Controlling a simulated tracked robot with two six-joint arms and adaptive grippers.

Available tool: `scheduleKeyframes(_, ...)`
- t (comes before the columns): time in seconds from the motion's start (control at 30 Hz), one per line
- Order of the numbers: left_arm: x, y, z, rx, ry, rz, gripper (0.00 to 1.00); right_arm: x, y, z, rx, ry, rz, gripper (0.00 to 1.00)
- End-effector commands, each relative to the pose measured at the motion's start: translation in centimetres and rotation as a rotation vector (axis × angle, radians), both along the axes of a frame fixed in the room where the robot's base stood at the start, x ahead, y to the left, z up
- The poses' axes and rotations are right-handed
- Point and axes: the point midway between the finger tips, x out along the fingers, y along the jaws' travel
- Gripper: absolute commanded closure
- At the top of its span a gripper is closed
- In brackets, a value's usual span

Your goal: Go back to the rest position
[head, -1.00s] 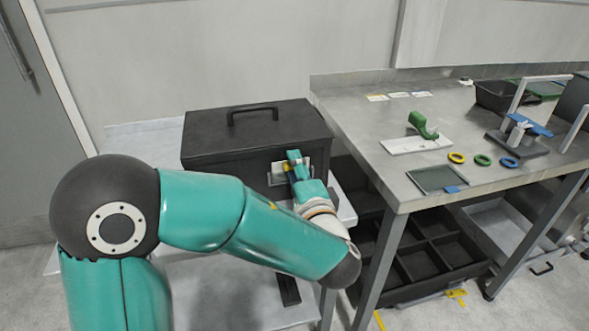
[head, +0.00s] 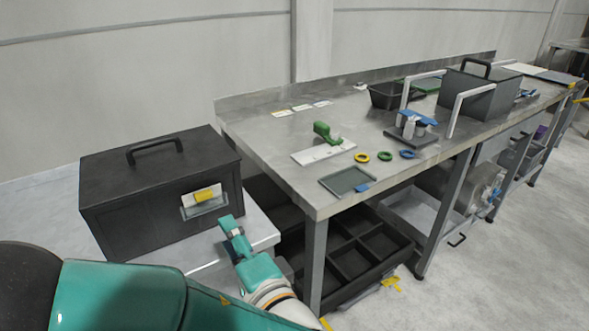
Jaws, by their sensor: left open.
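My left gripper (head: 232,232) is teal and dark, open and empty. It stands just in front of and below the front of a black box (head: 115,212), apart from its latch plate. The box is shut, with a handle on its lid, and sits on a pale side table (head: 262,233). A yellow piece (head: 207,194) shows at the clear and metal latch plate (head: 190,211) on the box's front. My right gripper is not in view.
A steel workbench (head: 260,139) stands to the right. It carries a green part (head: 325,131) on a white plate, coloured rings (head: 385,155), a grey tray (head: 346,181) and a grey toolbox (head: 480,97). A black divided crate (head: 352,262) lies under it. Floor at the right is clear.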

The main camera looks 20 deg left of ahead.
Motion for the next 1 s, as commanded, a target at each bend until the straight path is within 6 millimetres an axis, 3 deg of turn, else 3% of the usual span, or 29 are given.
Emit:
scheduleKeyframes(0.17,0.1,0.4,-1.9,-0.015,0.073,0.014,0.56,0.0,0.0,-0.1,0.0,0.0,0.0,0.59)
scheduleKeyframes(0.27,0.0,1.2,-5.5,-0.053,0.211,0.04,0.56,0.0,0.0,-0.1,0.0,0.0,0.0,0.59)
scheduleKeyframes(0.43,-2.7,2.6,-16.0,-0.219,0.596,0.117,0.56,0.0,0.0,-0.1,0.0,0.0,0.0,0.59)
scheduleKeyframes(0.57,-7.6,2.0,-24.7,-0.455,0.907,0.192,0.56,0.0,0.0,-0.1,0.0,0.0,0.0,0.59)
scheduleKeyframes(0.7,-14.0,-1.6,-32.4,-0.831,1.163,0.281,0.56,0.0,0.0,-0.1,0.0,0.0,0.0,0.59)
scheduleKeyframes(0.8,-17.1,-5.6,-36.2,-1.148,1.225,0.346,0.56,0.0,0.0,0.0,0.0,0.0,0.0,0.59)
scheduleKeyframes(0.9,-17.8,-9.2,-38.7,-1.441,1.17,0.405,0.56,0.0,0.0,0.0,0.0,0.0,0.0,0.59)
scheduleKeyframes(1.0,-16.9,-11.2,-40.6,-1.653,1.043,0.458,0.56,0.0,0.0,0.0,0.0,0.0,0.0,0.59)
